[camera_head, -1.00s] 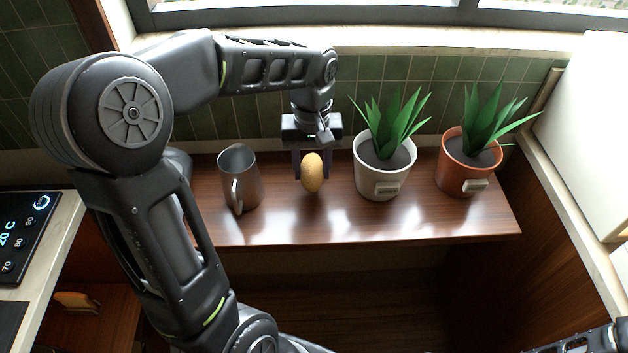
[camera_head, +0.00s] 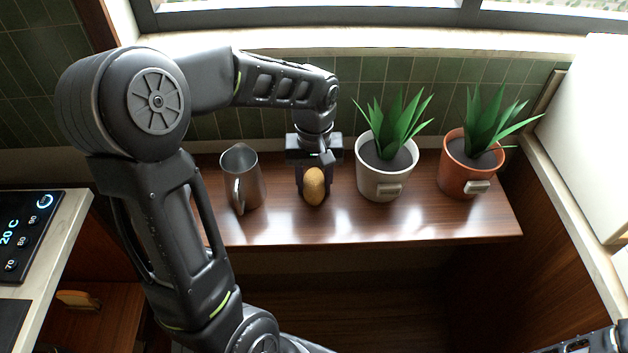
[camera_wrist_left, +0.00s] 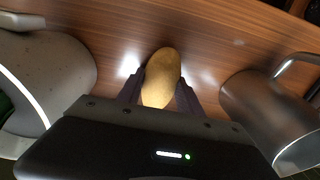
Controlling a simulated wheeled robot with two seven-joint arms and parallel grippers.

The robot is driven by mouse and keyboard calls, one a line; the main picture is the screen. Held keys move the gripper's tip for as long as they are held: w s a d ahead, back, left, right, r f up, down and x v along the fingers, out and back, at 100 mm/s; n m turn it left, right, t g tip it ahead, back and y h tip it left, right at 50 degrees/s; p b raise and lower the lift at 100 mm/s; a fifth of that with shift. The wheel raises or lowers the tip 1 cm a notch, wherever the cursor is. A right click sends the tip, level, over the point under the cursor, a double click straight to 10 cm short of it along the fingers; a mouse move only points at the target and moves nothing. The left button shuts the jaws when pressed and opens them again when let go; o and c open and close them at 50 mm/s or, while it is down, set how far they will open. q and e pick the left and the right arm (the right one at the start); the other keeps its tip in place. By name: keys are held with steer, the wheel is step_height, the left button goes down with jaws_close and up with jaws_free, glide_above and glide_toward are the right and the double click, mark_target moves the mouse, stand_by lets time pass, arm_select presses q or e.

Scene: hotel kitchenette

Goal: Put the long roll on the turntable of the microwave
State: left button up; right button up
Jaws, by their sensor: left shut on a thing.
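The long roll (camera_head: 314,187), a golden-tan oblong piece, is held between the fingers of my left gripper (camera_head: 313,184) over the wooden shelf. In the left wrist view the roll (camera_wrist_left: 161,78) sits between the two dark fingers, which are shut on it. I cannot tell whether the roll touches the shelf. No microwave or turntable can be made out in these views. A part of my right arm shows at the lower right corner, but its gripper does not show.
A metal jug (camera_head: 242,180) stands left of the roll, and a white plant pot (camera_head: 371,186) stands close on its right. A terracotta pot (camera_head: 459,180) is farther right. The shelf (camera_head: 440,225) has bare room in front. A control panel (camera_head: 25,235) is at the left.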

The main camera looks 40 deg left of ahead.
mark_target(314, 181)
arm_select(q)
steer(key=shift+f, duration=0.25)
steer(key=o, duration=1.3)
steer(key=shift+r, duration=0.1)
steer(key=shift+o, duration=0.2)
steer(key=shift+r, duration=0.15)
step_height(314, 181, up, 12)
